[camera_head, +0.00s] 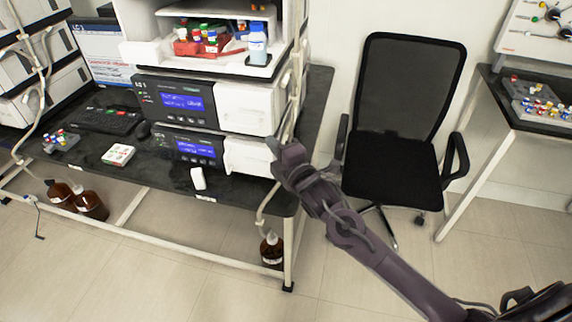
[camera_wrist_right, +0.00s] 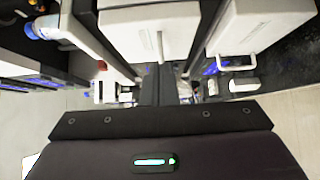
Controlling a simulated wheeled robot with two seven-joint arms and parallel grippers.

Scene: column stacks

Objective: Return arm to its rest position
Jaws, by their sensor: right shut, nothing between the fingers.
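My right arm (camera_head: 375,250) reaches in from the lower right of the head view, dark purple-grey. Its gripper (camera_head: 274,148) is in front of the right part of the instrument stack, near the lower module. In the right wrist view the dark fingers (camera_wrist_right: 168,88) are together, with nothing between them. I cannot tell from the head view how far the fingertips are from the stack. My left gripper is not in view.
Two stacked modules with blue screens (camera_head: 186,102) stand on the black bench (camera_head: 130,170). A small white item (camera_head: 198,178) lies near its front edge. A black office chair (camera_head: 395,165) stands right of the bench. Brown bottles (camera_head: 90,202) stand below. The floor in front is clear.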

